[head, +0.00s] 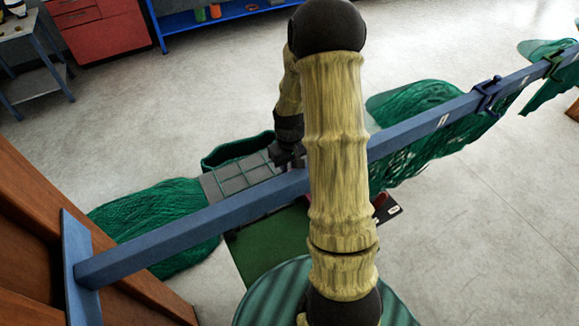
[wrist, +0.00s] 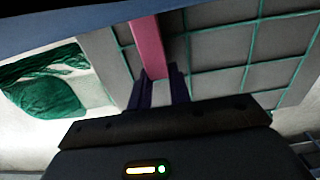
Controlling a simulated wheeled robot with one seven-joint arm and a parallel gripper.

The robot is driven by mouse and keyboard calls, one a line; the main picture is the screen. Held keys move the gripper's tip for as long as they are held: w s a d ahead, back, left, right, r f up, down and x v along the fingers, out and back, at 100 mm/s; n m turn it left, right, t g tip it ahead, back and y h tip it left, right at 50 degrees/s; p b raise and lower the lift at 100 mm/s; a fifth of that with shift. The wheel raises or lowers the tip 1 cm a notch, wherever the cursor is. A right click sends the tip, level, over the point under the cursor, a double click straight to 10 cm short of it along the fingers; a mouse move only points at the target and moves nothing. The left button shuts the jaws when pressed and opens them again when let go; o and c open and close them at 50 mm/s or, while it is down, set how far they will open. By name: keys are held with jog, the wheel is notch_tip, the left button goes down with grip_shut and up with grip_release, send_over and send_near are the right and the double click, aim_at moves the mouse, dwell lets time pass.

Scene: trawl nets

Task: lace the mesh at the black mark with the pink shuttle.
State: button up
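The mesh (head: 238,180) is a grid of green cord over a grey panel, behind the blue rail in the head view. Its squares also show large in the wrist view (wrist: 250,45). My gripper (head: 287,155) is at the right end of the panel in the head view. In the wrist view its fingers (wrist: 163,88) close around the lower end of the pink shuttle (wrist: 147,45), a flat bar that reaches up across the mesh. Whether the shuttle touches the cords I cannot tell. I cannot make out the black mark in either view.
A long blue rail (head: 200,231) crosses in front of the panel, with clamps (head: 487,97) at the right. Green netting lies at left (head: 155,215) and hangs at right (head: 425,120). A dark card (head: 390,210) lies right of my arm.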

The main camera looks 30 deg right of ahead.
grip_shut()
jog(key=shift+w+a+r+p, duration=0.1)
jog(key=shift+w+p, duration=0.4)
jog(key=shift+w, duration=2.05)
jog(key=shift+w+a+r+p, duration=0.1)
jog(key=shift+w+p, duration=0.4)
jog(key=shift+w, duration=2.05)
notch_tip(320, 180, up, 15)
jog(key=p, duration=1)
jog(key=shift+s, duration=0.15)
jog(key=s+b, duration=0.4)
jog(key=s, duration=1.9)
jog(key=shift+s+d, duration=0.35)
jog(key=shift+d, duration=0.1)
